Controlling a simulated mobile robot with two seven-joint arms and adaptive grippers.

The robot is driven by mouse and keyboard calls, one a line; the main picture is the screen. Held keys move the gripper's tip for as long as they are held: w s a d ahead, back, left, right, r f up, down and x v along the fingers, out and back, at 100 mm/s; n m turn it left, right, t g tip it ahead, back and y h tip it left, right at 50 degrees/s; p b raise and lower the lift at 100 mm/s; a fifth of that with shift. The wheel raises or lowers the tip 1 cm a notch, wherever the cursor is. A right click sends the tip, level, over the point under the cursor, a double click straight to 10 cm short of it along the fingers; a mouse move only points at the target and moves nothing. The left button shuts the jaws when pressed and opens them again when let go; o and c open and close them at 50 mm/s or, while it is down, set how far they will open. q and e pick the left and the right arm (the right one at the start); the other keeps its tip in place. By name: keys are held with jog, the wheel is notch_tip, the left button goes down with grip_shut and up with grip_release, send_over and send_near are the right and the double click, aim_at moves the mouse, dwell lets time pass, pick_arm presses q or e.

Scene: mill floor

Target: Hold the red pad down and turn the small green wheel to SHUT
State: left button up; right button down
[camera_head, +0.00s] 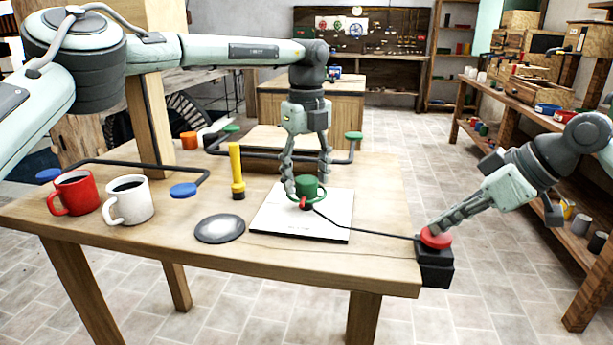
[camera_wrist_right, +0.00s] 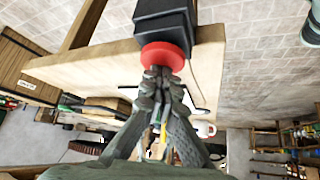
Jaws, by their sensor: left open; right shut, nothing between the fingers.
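The red pad (camera_head: 436,238) sits on a black box at the table's front right corner. My right gripper (camera_head: 438,230) is shut and empty, its fingertips at the top of the pad; in the right wrist view the fingertips (camera_wrist_right: 160,72) overlap the edge of the red pad (camera_wrist_right: 162,56). Whether the pad is pressed in cannot be seen. The small green wheel (camera_head: 307,187) stands on a white plate (camera_head: 330,224) in mid-table. My left gripper (camera_head: 306,184) points down over it, open, with a finger on either side. The lettering on the plate is too small to read.
A cable runs from the wheel to the black box (camera_head: 434,268). A yellow-handled tool (camera_head: 236,170), a grey disc (camera_head: 219,229), a red mug (camera_head: 74,193) and a white mug (camera_head: 128,200) stand left of the plate. A shelf (camera_head: 520,120) is at the right.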

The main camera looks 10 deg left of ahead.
pick_arm(q)
jog(key=c, duration=1.2)
jog(key=shift+o, duration=0.2)
jog(key=shift+m, duration=0.3)
jog(key=m, duration=0.3)
jog(key=shift+m, duration=0.4)
jog(key=m, duration=0.4)
jog(key=shift+m, duration=0.3)
jog(key=m, duration=0.4)
jog(key=shift+m, duration=2.5)
